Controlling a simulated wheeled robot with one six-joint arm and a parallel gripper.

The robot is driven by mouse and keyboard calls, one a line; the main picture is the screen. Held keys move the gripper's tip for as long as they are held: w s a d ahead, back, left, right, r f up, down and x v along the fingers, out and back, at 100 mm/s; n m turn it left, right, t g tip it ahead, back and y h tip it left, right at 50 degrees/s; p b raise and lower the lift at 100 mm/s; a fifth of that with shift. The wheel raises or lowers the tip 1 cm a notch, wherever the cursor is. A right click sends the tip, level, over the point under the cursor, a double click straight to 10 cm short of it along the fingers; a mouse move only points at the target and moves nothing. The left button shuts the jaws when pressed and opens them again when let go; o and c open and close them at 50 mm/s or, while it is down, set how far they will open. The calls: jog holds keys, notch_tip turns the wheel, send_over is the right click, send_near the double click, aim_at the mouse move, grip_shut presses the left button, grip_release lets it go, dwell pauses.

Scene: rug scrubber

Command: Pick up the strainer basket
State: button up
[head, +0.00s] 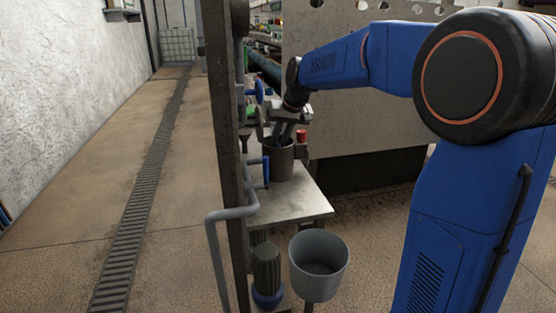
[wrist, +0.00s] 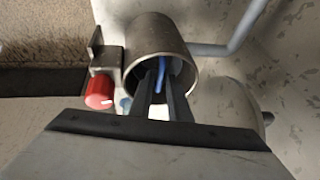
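My gripper (head: 284,134) points down into the open top of an upright metal cylinder (head: 277,163) on a small metal table. In the wrist view, its two dark fingers (wrist: 163,82) reach into the mouth of this cylinder (wrist: 157,37). A narrow blue piece (wrist: 162,68) shows between the fingers inside the cylinder; it may be the strainer basket's handle. The fingers stand apart with a gap, and I cannot see them pressing on the blue piece. The basket's body is hidden by the cylinder wall and the fingers.
A red knob (head: 302,136) is right beside the cylinder; it also shows in the wrist view (wrist: 99,92). The table (head: 292,207) has bare room in front. A grey bucket (head: 319,262) stands lower in front. A dark post (head: 228,150) and pipes run close on the left.

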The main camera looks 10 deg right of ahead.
jog(key=shift+x, duration=1.05)
grip_shut()
jog(key=shift+r, duration=0.15)
